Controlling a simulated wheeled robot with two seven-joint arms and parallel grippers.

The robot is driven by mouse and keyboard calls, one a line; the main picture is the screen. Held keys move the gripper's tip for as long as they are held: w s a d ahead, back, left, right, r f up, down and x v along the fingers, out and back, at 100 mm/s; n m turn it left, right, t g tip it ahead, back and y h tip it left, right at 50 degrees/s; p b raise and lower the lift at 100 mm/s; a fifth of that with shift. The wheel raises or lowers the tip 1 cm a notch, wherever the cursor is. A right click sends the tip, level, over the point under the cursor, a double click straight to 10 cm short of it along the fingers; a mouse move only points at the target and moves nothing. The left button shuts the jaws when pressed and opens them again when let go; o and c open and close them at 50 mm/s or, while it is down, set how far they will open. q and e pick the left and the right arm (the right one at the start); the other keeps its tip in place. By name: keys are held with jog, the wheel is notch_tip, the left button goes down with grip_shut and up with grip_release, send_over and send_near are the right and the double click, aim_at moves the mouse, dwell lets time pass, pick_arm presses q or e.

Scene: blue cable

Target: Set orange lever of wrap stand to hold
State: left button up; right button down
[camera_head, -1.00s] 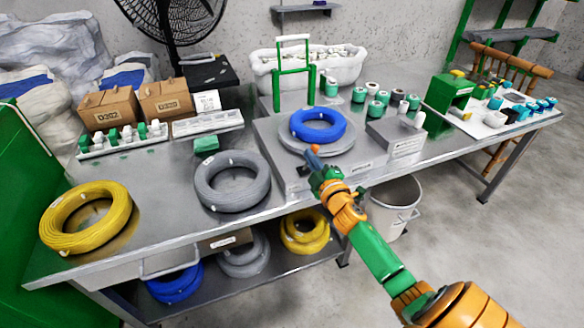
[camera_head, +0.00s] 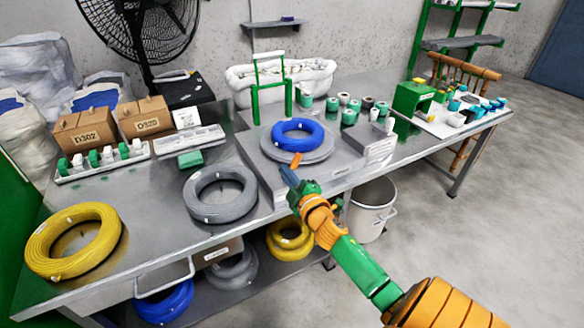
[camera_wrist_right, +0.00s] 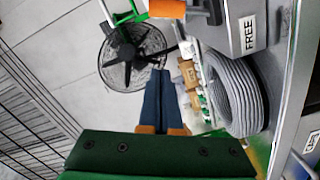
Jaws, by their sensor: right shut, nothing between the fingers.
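The wrap stand (camera_head: 262,158) is a grey metal box with a round plate on top, and a blue cable coil (camera_head: 298,132) lies on that plate. Its orange lever (camera_head: 296,160) shows at the stand's front, just beyond my right fingertips. In the right wrist view the lever's orange end (camera_wrist_right: 166,8) is at the top edge, beside the stand's face with a "FREE" label (camera_wrist_right: 248,32). My right gripper (camera_head: 285,172) is shut and empty, its dark blue fingers (camera_wrist_right: 158,76) together and apart from the lever in the wrist view. My left gripper is not in view.
A grey coil (camera_head: 220,193) lies left of the stand and a yellow coil (camera_head: 72,241) farther left on the table. A green frame (camera_head: 270,85) stands behind the stand. A white bucket (camera_head: 370,210) stands on the floor below. Bare tabletop lies between the coils.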

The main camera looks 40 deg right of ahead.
jog(key=s, duration=0.6)
jog(key=shift+s+a+f, duration=0.25)
jog(key=shift+s, duration=0.15)
